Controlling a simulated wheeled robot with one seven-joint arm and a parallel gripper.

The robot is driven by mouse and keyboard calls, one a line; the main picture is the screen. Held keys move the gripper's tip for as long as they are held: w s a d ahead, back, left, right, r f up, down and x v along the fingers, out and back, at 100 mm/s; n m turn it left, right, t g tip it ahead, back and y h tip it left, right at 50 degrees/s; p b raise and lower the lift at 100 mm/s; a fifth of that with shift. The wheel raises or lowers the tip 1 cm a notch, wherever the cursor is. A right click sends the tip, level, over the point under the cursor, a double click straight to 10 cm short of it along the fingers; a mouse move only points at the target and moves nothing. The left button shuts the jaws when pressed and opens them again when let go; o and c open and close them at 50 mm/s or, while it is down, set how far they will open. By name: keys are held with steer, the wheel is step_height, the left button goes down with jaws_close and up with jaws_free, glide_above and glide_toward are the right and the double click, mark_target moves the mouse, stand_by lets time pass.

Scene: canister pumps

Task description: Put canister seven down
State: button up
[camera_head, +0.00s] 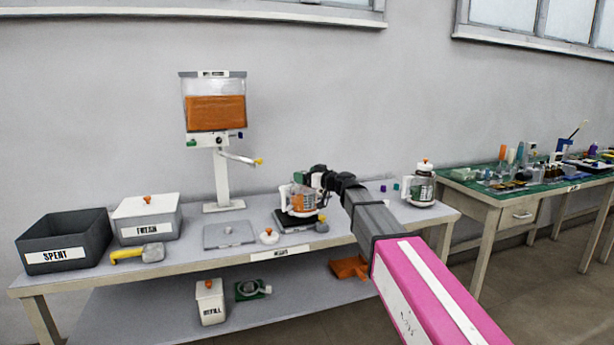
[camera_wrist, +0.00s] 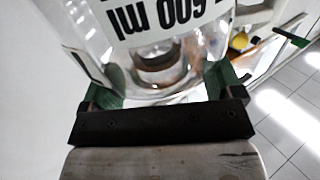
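A clear canister with orange contents (camera_head: 301,200) is upright at a dark scale-like plate (camera_head: 294,225) on the bench. I cannot tell whether its base touches the plate. In the wrist view the clear canister (camera_wrist: 165,50) fills the space between the green finger pads, with an upside-down "600 ml" print. My gripper (camera_head: 310,188) is shut on it, reaching in from the right; its fingertips also show in the wrist view (camera_wrist: 162,85). No number seven is readable.
A REFILL container (camera_head: 210,302) stands on the lower shelf.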

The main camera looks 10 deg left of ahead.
steer(key=shift+d+r, duration=0.1)
steer(key=shift+r, duration=0.05)
steer(key=v, duration=1.2)
